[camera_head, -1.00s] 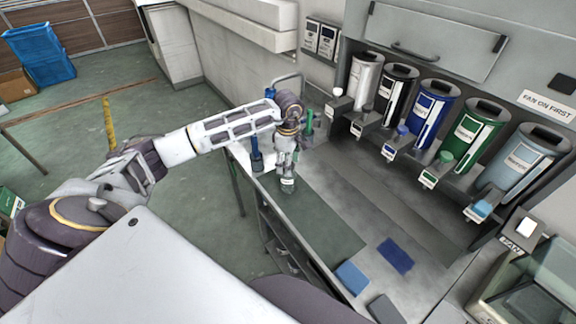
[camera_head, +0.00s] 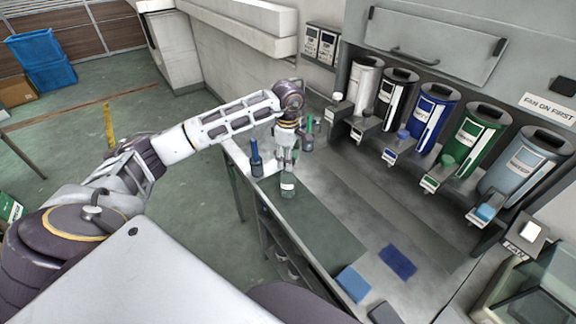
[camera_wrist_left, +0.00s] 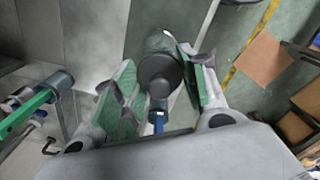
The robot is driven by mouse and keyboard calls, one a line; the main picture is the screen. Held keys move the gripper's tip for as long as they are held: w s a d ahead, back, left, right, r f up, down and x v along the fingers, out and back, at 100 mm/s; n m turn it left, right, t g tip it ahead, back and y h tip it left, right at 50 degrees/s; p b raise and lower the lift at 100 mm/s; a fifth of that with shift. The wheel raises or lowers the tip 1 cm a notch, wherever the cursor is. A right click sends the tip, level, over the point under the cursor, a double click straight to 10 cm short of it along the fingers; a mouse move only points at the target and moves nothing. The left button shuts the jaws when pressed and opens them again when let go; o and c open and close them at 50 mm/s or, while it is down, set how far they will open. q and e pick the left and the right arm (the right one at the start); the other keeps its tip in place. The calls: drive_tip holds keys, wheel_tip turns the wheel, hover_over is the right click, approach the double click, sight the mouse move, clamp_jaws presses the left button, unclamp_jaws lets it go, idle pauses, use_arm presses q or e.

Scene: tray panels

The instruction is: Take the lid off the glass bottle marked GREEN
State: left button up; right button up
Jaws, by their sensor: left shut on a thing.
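A clear glass bottle (camera_head: 287,187) with a pale label stands upright on the grey-green mat (camera_head: 325,228); its label is too small to read. My left gripper (camera_head: 287,157) is directly above it, pointing down, shut on a small dark grey lid. In the left wrist view the round lid (camera_wrist_left: 157,77) lies between the green-padded fingers (camera_wrist_left: 164,90), with the bottle (camera_wrist_left: 160,42) partly hidden behind it. A narrow gap seems to show between lid and bottle, but the fingers hide part of it. My right gripper is out of view.
Coloured dispensers, including a green one (camera_head: 473,130), line the wall at right. Blue cloths (camera_head: 397,261) lie in front. The middle of the mat is clear.

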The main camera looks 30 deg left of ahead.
use_arm(q)
drive_tip(key=shift+r+b, duration=0.5)
drive_tip(key=shift+r, duration=2.4)
